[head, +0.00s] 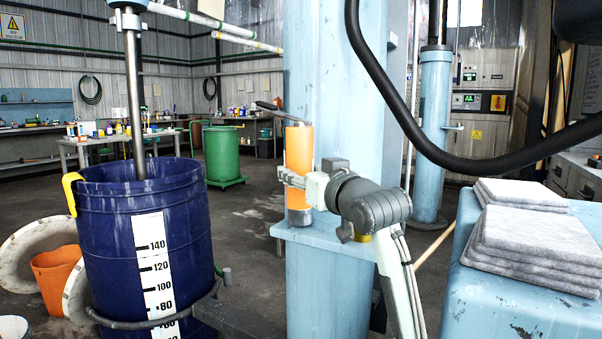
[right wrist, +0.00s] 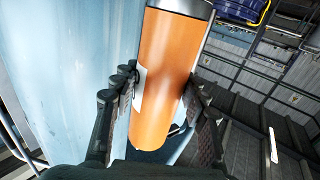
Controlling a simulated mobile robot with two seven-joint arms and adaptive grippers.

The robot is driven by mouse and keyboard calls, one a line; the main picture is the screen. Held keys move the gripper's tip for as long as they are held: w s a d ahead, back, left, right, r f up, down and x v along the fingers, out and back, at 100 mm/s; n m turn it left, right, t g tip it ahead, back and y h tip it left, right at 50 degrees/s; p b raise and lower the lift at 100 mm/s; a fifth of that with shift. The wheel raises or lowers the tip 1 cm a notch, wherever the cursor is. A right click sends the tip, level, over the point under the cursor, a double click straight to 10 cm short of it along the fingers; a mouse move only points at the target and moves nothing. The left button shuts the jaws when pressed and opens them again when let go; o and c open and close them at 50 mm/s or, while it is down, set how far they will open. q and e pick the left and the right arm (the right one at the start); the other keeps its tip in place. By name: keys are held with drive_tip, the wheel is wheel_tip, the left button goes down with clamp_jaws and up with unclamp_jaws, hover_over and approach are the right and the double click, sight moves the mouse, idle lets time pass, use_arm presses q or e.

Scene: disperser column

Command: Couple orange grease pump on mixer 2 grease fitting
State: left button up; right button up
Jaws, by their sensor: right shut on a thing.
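The orange grease pump (head: 299,150) is upright in front of the light blue column (head: 340,80), with a dark lever on top and a metal lower end. That end is at or just above a light blue ledge (head: 335,238); I cannot tell if it touches. My right gripper (head: 294,180) is shut around the orange barrel, coming in from the right. In the right wrist view the orange barrel (right wrist: 165,80) lies between both fingers. I cannot make out a grease fitting or a mixer number. My left gripper is not in view.
A blue drum (head: 105,235) with a scale strip stands left, a shaft reaching into it. A black hose (head: 440,150) hangs across the right. Grey pads (head: 530,240) lie stacked on a light blue surface at the right. A yellow item (head: 361,238) sits by the ledge.

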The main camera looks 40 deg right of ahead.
drive_tip(key=shift+f, duration=0.3)
idle(0.6)
drive_tip(key=o, duration=1.1)
drive_tip(key=shift+o, duration=0.7)
drive_tip(key=shift+f, duration=0.2)
drive_tip(key=shift+r, duration=0.1)
